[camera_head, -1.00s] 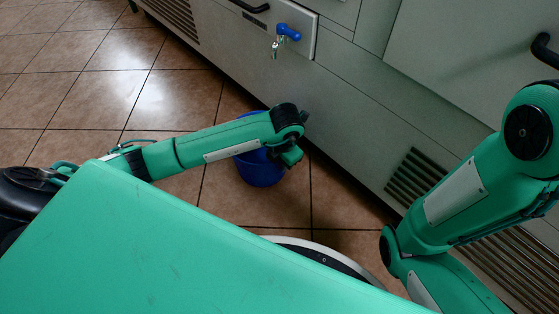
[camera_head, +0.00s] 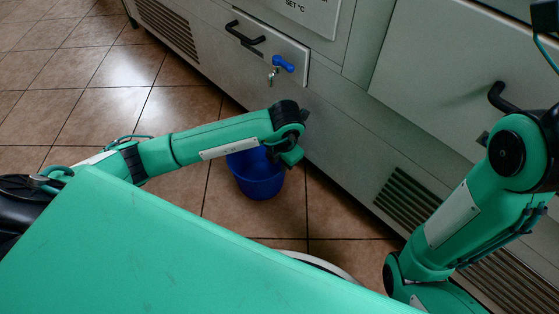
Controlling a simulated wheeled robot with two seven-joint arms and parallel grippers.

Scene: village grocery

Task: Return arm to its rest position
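My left arm, green with black joints, reaches in from the left of the head view to the middle. Its end, with the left gripper (camera_head: 293,152), is above the right part of a blue bucket (camera_head: 260,184) on the floor. The fingers do not show clearly, so I cannot tell whether they are open or shut. My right arm is folded upward along the right edge, its elbow beside the grey cabinet front. The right gripper is out of the picture.
A grey cabinet (camera_head: 345,135) with black handles (camera_head: 244,38) and vents (camera_head: 407,200) runs along the right. A blue-handled tap (camera_head: 281,66) sticks out of its front above the bucket. Brown tiled floor (camera_head: 105,115) is clear at the upper left.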

